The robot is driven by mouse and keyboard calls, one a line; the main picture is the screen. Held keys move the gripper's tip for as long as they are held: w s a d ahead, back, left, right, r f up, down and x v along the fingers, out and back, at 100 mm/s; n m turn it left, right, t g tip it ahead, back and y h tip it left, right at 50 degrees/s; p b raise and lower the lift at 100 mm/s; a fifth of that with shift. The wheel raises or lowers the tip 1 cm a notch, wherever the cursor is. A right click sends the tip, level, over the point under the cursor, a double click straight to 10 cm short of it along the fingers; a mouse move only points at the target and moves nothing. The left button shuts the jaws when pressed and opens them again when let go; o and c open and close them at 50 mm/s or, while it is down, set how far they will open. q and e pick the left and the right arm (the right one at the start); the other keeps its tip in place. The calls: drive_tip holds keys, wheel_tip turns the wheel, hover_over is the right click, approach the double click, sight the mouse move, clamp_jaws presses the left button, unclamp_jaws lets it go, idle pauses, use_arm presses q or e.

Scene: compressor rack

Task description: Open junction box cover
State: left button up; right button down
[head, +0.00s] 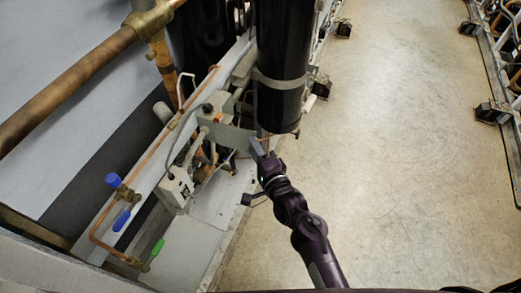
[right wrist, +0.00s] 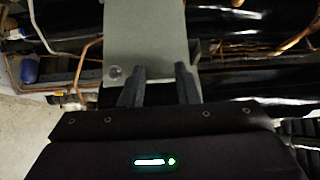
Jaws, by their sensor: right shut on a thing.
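The junction box cover (head: 232,137) is a flat grey plate in the head view, standing out to the right from the grey junction box (head: 211,112). The fingers hide the exact contact. My left gripper is not in view.
A thick black cylinder (head: 283,55) stands close above my right gripper. The concrete floor (head: 410,150) to the right is clear. Another rack edge stands far right.

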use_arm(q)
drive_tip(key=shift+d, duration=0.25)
use_arm(e)
drive_tip(key=shift+s+a, duration=0.35)
drive_tip(key=shift+a, duration=0.35)
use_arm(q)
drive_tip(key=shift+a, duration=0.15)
use_arm(e)
drive_tip(key=c, duration=1.3)
unclamp_jaws()
drive_tip(key=shift+a+f, duration=0.1)
drive_tip(key=shift+c, duration=0.2)
drive_tip(key=shift+o, duration=1.2)
drive_tip(key=shift+w+a, duration=0.15)
drive_tip(key=shift+a, duration=0.05)
drive_tip(key=shift+w+a, duration=0.1)
drive_tip(key=shift+s+d, duration=0.2)
drive_tip(key=shift+d, duration=0.2)
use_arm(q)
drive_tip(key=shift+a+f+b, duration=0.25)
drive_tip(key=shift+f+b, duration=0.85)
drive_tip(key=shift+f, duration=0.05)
use_arm(e)
drive_tip(key=v, duration=0.7)
drive_tip(key=shift+s+a, duration=0.1)
drive_tip(key=shift+s, duration=0.05)
